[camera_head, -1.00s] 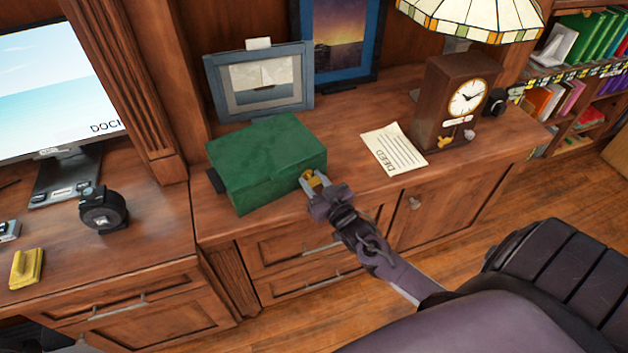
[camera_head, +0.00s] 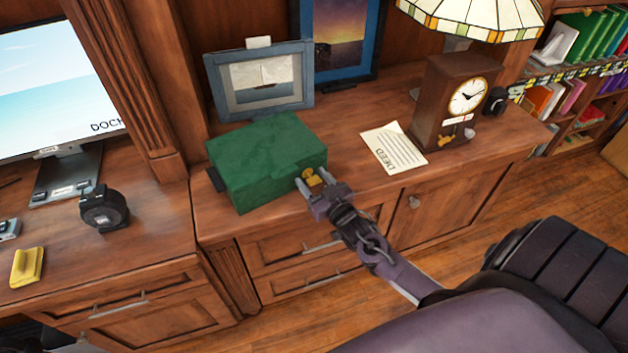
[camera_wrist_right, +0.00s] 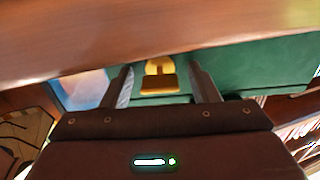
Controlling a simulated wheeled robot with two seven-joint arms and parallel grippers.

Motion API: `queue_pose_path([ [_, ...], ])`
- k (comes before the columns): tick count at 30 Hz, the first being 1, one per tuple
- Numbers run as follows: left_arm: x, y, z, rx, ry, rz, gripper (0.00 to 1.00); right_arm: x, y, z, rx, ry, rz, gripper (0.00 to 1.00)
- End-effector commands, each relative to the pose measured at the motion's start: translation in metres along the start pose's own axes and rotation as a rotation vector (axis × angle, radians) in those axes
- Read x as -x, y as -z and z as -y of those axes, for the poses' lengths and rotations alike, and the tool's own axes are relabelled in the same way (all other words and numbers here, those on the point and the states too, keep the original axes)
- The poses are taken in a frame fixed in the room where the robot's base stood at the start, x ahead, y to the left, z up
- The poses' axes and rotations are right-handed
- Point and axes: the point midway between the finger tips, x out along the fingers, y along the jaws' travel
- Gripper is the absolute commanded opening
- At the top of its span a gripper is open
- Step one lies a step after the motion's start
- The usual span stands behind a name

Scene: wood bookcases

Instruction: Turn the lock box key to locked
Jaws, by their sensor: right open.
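The green lock box (camera_head: 265,160) sits closed on the wooden counter. Its gold key (camera_head: 314,181) sticks out of the lock on the box's right-front side. My right gripper (camera_head: 313,184) is at that side, open, with one finger on each side of the key. In the right wrist view the key (camera_wrist_right: 159,76) shows between the two spread fingers (camera_wrist_right: 162,86), with clear gaps on both sides, and the green box (camera_wrist_right: 240,70) fills the background. My left gripper is not in view.
A paper marked DEED (camera_head: 395,148) and a wooden clock (camera_head: 450,105) stand to the right of the box. A framed boat picture (camera_head: 262,82) is behind it. A black tape measure (camera_head: 103,209) lies on the lower desk at left.

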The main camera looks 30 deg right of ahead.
Motion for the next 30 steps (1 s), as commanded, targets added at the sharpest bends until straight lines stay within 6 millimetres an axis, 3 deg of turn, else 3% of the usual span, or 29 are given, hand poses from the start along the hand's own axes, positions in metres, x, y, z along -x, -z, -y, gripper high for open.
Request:
queue_pose_path([
  [5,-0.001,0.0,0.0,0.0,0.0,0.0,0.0,0.009,-0.001,0.0,0.001,0.0,0.002,0.55],
  [18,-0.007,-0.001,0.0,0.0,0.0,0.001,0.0,0.072,-0.001,0.0,0.0,0.0,0.001,0.55],
  [30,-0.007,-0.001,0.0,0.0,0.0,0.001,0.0,0.078,0.0,0.0,0.0,0.0,0.0,0.55],
])
